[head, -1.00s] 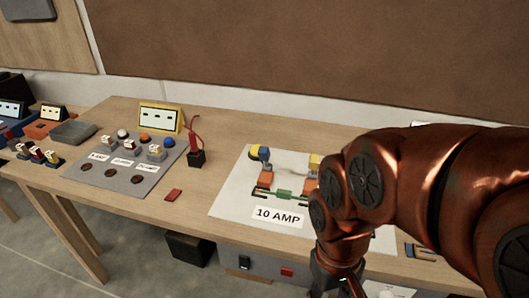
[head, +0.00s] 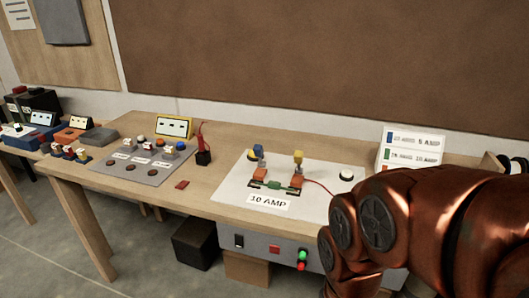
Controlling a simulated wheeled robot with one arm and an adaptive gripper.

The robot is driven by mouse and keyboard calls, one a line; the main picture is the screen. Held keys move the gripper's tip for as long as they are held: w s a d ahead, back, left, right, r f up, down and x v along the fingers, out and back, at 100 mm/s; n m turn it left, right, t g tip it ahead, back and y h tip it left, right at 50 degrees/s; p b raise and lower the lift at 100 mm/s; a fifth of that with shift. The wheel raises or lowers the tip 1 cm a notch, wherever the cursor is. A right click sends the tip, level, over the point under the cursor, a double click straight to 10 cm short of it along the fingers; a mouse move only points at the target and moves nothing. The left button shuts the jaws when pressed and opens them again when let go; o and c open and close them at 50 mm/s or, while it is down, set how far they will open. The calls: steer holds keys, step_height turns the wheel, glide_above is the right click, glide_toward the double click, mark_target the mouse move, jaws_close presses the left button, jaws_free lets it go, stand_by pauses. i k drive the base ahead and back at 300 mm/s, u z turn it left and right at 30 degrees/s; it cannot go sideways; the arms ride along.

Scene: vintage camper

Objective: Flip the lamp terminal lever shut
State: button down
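A white board (head: 236,186) marked "10 AMP" lies on the wooden bench. It carries two orange terminals. The left terminal (head: 260,173) has a blue and yellow lever piece (head: 255,153) standing up above it. The right terminal (head: 297,175) has a yellow lever piece (head: 298,157) standing up. A red wire runs from near the right terminal toward a white dome on a black base (head: 347,173), which looks like the lamp. A green part (head: 278,187) sits between the terminals. My copper arm fills the lower right; my gripper is outside the picture.
A grey panel (head: 123,178) with coloured knobs and a yellow-framed display (head: 174,127) stand to the left. A red tool in a black holder (head: 203,157) is between panel and board. A fuse chart (head: 411,148) stands behind.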

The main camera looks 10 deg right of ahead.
mark_target(259, 151)
steer(key=u, duration=0.65)
steer(key=i, duration=1.05)
steer(key=u, duration=0.2)
